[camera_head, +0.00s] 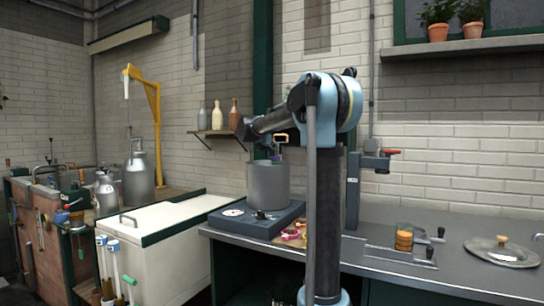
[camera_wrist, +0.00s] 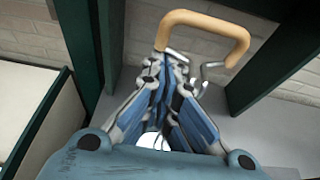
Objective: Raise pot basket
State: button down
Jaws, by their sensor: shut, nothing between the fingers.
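A grey metal pot (camera_head: 267,185) stands on a dark flat unit (camera_head: 232,217) with a dial, at the left end of the bench. A tan, looped basket handle (camera_head: 281,137) shows above the pot's rim; the basket itself is hidden inside the pot. In the wrist view the handle (camera_wrist: 238,33) curves just beyond my fingertips, with a bent metal rod below it. My gripper (camera_head: 277,153) is over the pot, pointing down. In the wrist view my gripper (camera_wrist: 172,62) has its fingers together beside the handle, with nothing between them. Whether they touch the handle cannot be told.
A small shelf (camera_head: 218,133) with several bottles is on the wall behind the pot. A white chest (camera_head: 150,250) stands at left. A clamp stand (camera_head: 377,160), a jar (camera_head: 404,240) and a lid (camera_head: 501,250) are at right. The bench between jar and lid is mostly clear.

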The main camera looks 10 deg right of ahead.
notch_tip(320, 180, up, 7)
dwell(0.3)
jog(key=shift+s+r, duration=0.1)
